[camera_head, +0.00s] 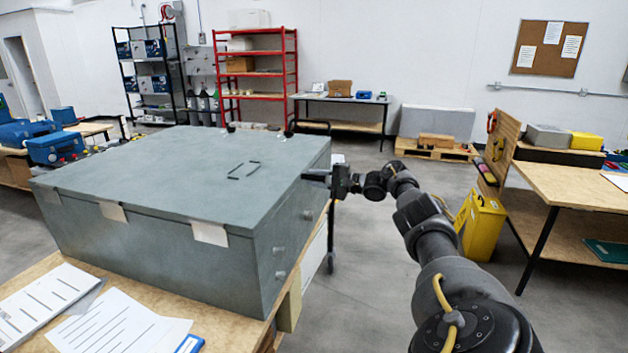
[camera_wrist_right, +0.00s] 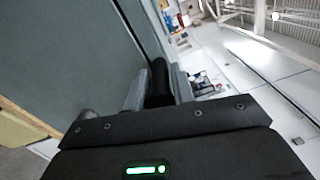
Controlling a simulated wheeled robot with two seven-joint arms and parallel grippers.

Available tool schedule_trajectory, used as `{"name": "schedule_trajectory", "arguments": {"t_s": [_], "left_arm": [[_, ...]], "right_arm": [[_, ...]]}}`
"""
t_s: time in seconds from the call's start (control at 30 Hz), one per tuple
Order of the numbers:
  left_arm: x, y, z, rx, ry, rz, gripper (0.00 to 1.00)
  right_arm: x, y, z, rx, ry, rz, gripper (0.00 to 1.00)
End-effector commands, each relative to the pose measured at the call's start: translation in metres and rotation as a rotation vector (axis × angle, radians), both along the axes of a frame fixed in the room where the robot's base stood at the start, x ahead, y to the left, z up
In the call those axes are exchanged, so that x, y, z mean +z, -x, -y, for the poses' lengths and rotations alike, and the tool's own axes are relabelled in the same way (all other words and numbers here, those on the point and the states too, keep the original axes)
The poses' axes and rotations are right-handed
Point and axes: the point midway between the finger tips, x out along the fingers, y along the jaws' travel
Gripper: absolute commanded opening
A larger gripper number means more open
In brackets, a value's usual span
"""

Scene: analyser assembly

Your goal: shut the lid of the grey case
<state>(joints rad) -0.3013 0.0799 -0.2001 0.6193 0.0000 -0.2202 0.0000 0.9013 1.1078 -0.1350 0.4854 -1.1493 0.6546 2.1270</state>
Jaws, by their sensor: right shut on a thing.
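The big grey case (camera_head: 160,250) stands on a wooden table at the left in the head view. Its flat grey lid (camera_head: 180,165) lies over the top and looks level; I cannot tell whether a small gap remains. My right gripper (camera_head: 318,178) is at the right side of the case, near the lid's edge. In the right wrist view, the right gripper (camera_wrist_right: 158,88) has its fingers shut on a dark, bar-like part (camera_wrist_right: 160,80), perhaps a handle; the grey case wall (camera_wrist_right: 75,55) fills the left of that view. My left gripper is not in view.
Papers (camera_head: 110,325) lie on the near table. A yellow case (camera_head: 480,225) stands on the floor to the right, beside a wooden workbench (camera_head: 575,187). A red shelf (camera_head: 262,75) stands at the back. The floor between case and bench is otherwise open.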

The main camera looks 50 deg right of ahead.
Motion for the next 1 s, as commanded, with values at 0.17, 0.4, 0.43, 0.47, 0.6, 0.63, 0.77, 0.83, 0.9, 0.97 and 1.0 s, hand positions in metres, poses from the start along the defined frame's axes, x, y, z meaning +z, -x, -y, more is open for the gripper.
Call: {"name": "schedule_trajectory", "arguments": {"t_s": [0.17,0.4,0.43,0.47,0.6,0.63,0.77,0.83,0.9,0.97,1.0], "left_arm": [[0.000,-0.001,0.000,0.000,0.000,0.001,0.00],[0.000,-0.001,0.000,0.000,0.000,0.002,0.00],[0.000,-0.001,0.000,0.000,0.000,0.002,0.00],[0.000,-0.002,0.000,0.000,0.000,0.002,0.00],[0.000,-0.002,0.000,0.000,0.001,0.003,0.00],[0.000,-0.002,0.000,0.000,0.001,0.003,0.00],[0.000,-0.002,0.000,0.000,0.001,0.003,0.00],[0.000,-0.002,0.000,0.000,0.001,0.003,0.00],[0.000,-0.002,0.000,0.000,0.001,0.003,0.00],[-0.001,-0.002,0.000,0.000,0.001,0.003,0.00],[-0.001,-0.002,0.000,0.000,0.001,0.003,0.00]], "right_arm": [[-0.006,0.000,-0.002,0.004,-0.004,-0.014,0.00],[-0.007,0.000,-0.003,0.005,-0.004,-0.017,0.41],[-0.007,0.000,-0.003,0.005,-0.004,-0.017,0.41],[-0.007,0.000,-0.003,0.005,-0.004,-0.016,0.41],[-0.006,-0.001,-0.003,0.006,-0.003,-0.014,0.41],[-0.006,0.000,-0.002,0.004,-0.003,-0.013,0.41],[-0.006,0.010,0.002,0.004,-0.004,-0.014,0.41],[-0.006,0.020,0.007,0.003,-0.004,-0.014,0.41],[-0.007,0.033,0.012,0.002,-0.004,-0.015,0.41],[-0.007,0.045,0.017,0.002,-0.004,-0.015,0.41],[-0.007,0.053,0.020,0.002,-0.004,-0.017,0.41]]}}
